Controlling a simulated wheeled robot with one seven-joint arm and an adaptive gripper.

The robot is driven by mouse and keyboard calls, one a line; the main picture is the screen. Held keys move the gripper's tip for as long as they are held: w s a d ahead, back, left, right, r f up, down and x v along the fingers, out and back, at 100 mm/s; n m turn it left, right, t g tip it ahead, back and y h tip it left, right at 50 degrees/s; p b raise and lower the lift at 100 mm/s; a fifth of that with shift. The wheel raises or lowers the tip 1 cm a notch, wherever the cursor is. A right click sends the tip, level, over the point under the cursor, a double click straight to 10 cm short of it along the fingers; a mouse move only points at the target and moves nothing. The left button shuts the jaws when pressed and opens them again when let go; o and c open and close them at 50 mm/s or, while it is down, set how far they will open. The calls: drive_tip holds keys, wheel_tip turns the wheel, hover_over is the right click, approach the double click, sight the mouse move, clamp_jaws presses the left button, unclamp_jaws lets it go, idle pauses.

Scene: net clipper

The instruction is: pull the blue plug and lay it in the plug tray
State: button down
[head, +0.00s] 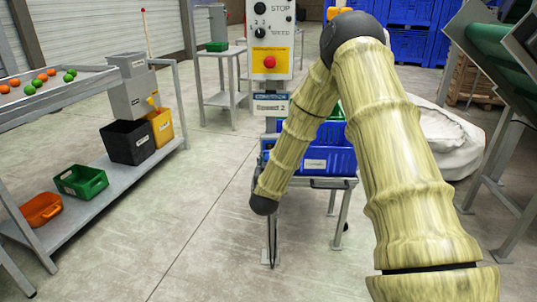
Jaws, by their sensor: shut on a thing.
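I cannot make out the blue plug in the head view. I cannot tell which container, if any, is the plug tray. My arm comes in from the lower right, bends at the top and reaches down to a dark joint left of the middle. My gripper is not visible beyond that joint, so its hold on anything is hidden. The arm covers part of the control post and of the crates behind it.
A control box (270,38) with a red button stands ahead, above a "Speed 2" sign (270,106). Blue crates (325,160) sit behind my arm. The left rack (100,218) holds a green bin (81,181), orange bin (41,209) and black bin (128,143). Floor between is clear.

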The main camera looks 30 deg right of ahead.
drive_tip(key=shift+s+a, duration=0.15)
drive_tip(key=shift+s, duration=0.1)
drive_tip(key=shift+w, duration=0.1)
idle(0.4)
drive_tip(key=shift+w+d, duration=0.4)
drive_tip(key=shift+w, duration=0.1)
wheel_tip(320, 180, down, 10)
drive_tip(key=b, duration=0.4)
idle(1.6)
drive_tip(key=shift+w+d+r, duration=0.1)
idle(0.4)
drive_tip(key=shift+x, duration=2.35)
drive_tip(key=shift+f+b, duration=0.55)
drive_tip(key=shift+f, duration=0.35)
idle(0.5)
